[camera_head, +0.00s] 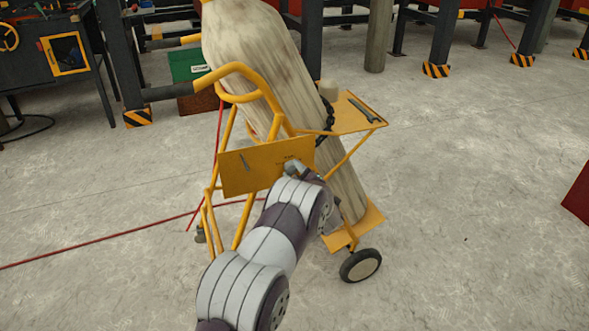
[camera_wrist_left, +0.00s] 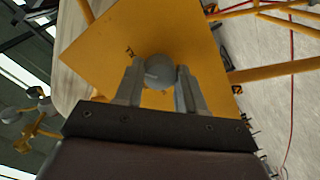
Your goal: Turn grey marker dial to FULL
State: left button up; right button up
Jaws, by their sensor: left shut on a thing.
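The grey marker dial (camera_wrist_left: 160,71) is a round grey knob on a yellow plate (camera_wrist_left: 110,55) in the left wrist view. My left gripper (camera_wrist_left: 158,85) has one finger on each side of the dial and is shut on it. In the head view my left arm reaches up to the right part of the yellow plate (camera_head: 237,174), and the hand hides the dial there. A small dark mark shows on the plate beside the dial, but the lettering is too small to read. My right gripper is in neither view.
The plate is on a yellow cart (camera_head: 257,78) carrying a tall pale cylinder (camera_head: 262,55) held by a dark chain. A shelf (camera_head: 352,118) holds a wrench (camera_head: 364,110). A black wheel (camera_head: 360,265) stands at lower right.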

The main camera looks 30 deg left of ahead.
pick_arm(q)
jog(key=shift+f+m, duration=0.15)
jog(key=shift+m, duration=0.55)
jog(key=o, duration=1)
jog(key=shift+o, duration=0.2)
jog(key=shift+s+d+p, duration=0.25)
jog(key=shift+d+p, duration=0.1)
jog(key=shift+p, duration=0.05)
jog(key=p+v, duration=0.2)
jog(key=v, duration=1)
